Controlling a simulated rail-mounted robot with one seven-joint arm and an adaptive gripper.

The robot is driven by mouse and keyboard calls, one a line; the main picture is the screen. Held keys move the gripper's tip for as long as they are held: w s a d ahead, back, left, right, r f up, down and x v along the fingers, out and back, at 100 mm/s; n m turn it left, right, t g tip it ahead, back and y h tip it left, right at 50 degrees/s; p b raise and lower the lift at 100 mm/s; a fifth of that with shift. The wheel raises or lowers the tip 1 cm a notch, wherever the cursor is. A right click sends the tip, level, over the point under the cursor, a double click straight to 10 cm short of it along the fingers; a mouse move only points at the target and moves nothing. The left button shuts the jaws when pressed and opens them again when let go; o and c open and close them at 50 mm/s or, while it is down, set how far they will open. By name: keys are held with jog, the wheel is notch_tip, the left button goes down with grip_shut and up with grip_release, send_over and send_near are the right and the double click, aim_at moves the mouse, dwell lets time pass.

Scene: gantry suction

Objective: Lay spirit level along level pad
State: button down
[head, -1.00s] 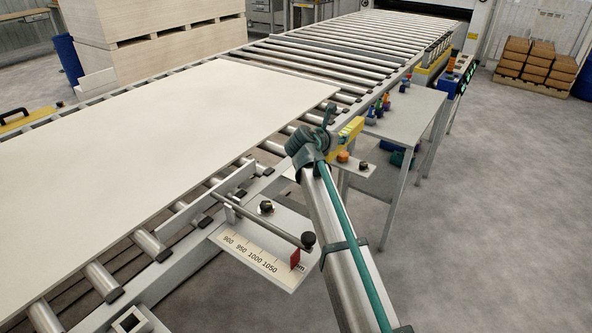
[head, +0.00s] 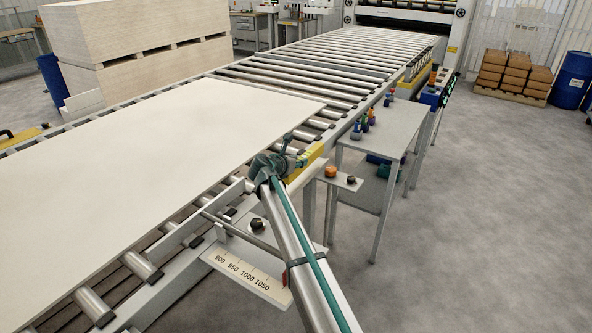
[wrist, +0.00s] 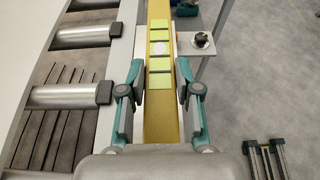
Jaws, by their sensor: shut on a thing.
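The spirit level is a long yellow bar with pale yellow-green windows, seen in the wrist view (wrist: 159,112) and in the head view (head: 307,162). My gripper (wrist: 161,78) is shut on it, one finger at each long side. In the head view my gripper (head: 293,160) holds it beside the conveyor's near side rail, close to the white board's corner. The level runs lengthwise away from my wrist. I cannot make out a level pad for certain; the level or my arm may hide it. Whether the level touches anything beneath is unclear.
A small bracket (head: 344,181) with orange and black knobs sits right of the level. A grey table (head: 390,130) with colored items stands beyond. The white board (head: 150,165) covers the near rollers. A scale plate (head: 245,280) lies below my arm. Open floor is at right.

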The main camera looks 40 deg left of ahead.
jog(key=shift+a+f, duration=0.3)
jog(key=shift+f, duration=0.05)
jog(key=shift+w+a+f+p, duration=0.15)
jog(key=shift+f+p, duration=0.15)
jog(key=shift+f, duration=1.45)
jog(key=shift+f, duration=0.1)
jog(key=c, duration=0.8)
grip_release()
jog(key=shift+s, duration=0.2)
jog(key=b+v, duration=0.1)
jog(key=v, duration=1)
jog(key=shift+s+r, duration=0.3)
